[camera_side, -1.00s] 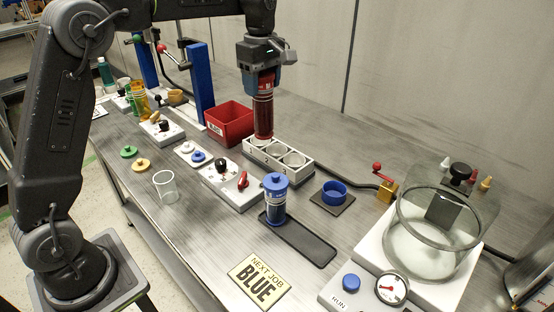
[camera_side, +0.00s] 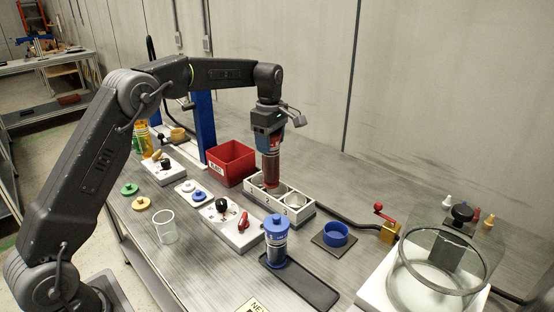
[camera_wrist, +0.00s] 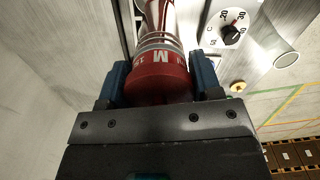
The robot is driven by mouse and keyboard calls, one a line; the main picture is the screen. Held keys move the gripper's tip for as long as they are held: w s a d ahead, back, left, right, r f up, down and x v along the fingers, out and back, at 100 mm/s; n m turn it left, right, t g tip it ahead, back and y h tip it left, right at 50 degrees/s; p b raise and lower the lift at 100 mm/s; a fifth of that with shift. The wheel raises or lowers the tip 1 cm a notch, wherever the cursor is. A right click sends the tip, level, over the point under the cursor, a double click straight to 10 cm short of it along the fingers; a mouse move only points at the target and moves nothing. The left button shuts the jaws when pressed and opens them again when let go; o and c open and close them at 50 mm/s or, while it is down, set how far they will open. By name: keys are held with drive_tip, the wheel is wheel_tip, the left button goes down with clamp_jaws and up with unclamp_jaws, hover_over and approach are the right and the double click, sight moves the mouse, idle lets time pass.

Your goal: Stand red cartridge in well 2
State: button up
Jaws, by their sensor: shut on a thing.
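The red cartridge (camera_side: 271,163) is upright in my gripper (camera_side: 269,135), which is shut on its top end. In the wrist view the cartridge's red cap (camera_wrist: 160,77) sits between the blue fingers of my gripper (camera_wrist: 160,85). The white well block (camera_side: 292,216) is directly below, with its wells in a row. The cartridge's lower end is at the left-to-middle wells and hides part of them. I cannot tell whether the tip is inside a well or just above it. The right well (camera_side: 296,199) looks empty.
A red bin (camera_side: 231,163) stands just left of the block. A blue-capped cartridge (camera_side: 276,240) stands in front on a black tray (camera_side: 305,287). A blue ring on a dark pad (camera_side: 335,235) and a brass valve with a red handle (camera_side: 388,228) are to the right.

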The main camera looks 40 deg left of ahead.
sight(277, 158)
drive_tip(key=shift+w+d+f, duration=0.5)
drive_tip(key=shift+d, duration=0.25)
drive_tip(key=shift+f, duration=2.15)
drive_tip(key=o, duration=1.3)
drive_tip(key=shift+f, duration=0.1)
